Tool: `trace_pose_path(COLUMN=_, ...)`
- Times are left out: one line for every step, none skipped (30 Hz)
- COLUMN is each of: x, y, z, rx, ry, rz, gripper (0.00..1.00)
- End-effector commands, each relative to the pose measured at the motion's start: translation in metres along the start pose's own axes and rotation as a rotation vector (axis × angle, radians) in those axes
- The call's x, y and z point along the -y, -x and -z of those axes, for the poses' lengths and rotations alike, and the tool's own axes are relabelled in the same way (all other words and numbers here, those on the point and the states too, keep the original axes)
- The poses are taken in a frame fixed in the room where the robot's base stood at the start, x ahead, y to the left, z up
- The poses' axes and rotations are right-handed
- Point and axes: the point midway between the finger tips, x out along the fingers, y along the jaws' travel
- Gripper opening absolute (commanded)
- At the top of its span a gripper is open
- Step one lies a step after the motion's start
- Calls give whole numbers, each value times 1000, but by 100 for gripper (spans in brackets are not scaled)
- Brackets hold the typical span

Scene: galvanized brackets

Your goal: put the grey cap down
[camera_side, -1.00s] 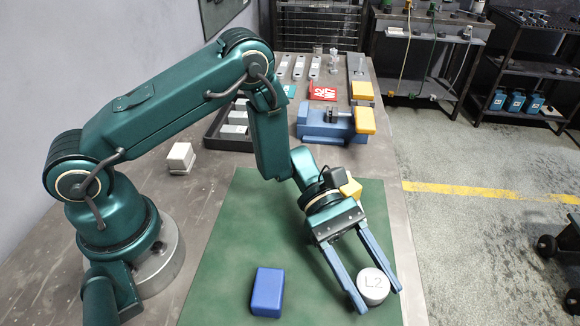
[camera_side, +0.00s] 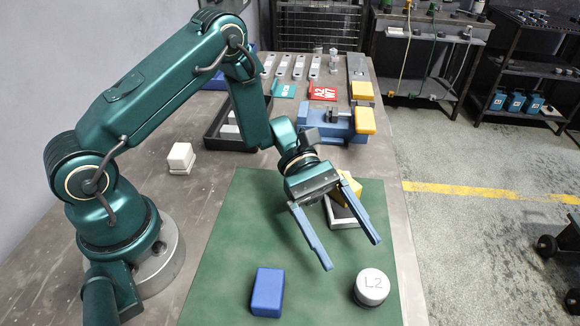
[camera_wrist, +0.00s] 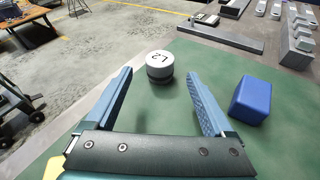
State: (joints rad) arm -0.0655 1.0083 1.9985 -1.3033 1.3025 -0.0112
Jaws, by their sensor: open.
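The grey cap (camera_side: 372,286), round and marked L2, stands upright on the green mat (camera_side: 225,240), near its front right. A darker band shows around its lower part. In the wrist view the cap (camera_wrist: 158,65) stands beyond the fingertips, seen in the gap between them. My gripper (camera_side: 352,255) is open and empty, above the mat and behind the cap in the side view, apart from it. Its two blue fingers also show in the wrist view (camera_wrist: 160,74). Nothing is between them.
A blue block (camera_side: 268,291) lies on the mat left of the cap. A grey angled piece (camera_side: 343,214) shows partly behind my gripper. A blue and yellow vise (camera_side: 325,125), a red A2 W7 sign (camera_side: 323,93) and a small white box (camera_side: 180,157) stand farther back.

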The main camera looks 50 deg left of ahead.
Motion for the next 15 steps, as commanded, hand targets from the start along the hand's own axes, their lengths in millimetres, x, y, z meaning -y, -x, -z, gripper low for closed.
trace_pose_path(x=-2, y=11, z=0, rx=-2, ry=-2, rz=-7, gripper=87)
trace_pose_path(x=-2, y=16, z=1, rx=-2, ry=-2, rz=-8, gripper=87)
trace_pose_path(x=-2, y=23, z=0, rx=-2, ry=-2, rz=-6, gripper=87)
trace_pose_path(x=-1, y=27, z=0, rx=-2, ry=-2, rz=-5, gripper=87)
trace_pose_path(x=-1, y=31, z=0, rx=-2, ry=-2, rz=-5, gripper=87)
trace_pose_path(x=-1, y=36, z=0, rx=-2, ry=-3, rz=-4, gripper=87)
trace_pose_path(x=-1, y=39, z=0, rx=-2, ry=-2, rz=-5, gripper=87)
trace_pose_path(x=-1, y=42, z=0, rx=-1, ry=-2, rz=-3, gripper=87)
trace_pose_path(x=-1, y=45, z=0, rx=0, ry=-2, rz=-2, gripper=87)
trace_pose_path(x=-1, y=46, z=0, rx=0, ry=-2, rz=-2, gripper=87)
trace_pose_path(x=0, y=48, z=0, rx=-2, ry=-4, rz=0, gripper=87)
trace_pose_path(x=0, y=50, z=-2, rx=-6, ry=-10, rz=5, gripper=87)
trace_pose_path(x=1, y=50, z=-3, rx=-13, ry=-19, rz=11, gripper=87)
trace_pose_path(x=2, y=51, z=-6, rx=-22, ry=-32, rz=20, gripper=87)
trace_pose_path(x=4, y=52, z=-10, rx=-41, ry=-57, rz=37, gripper=87)
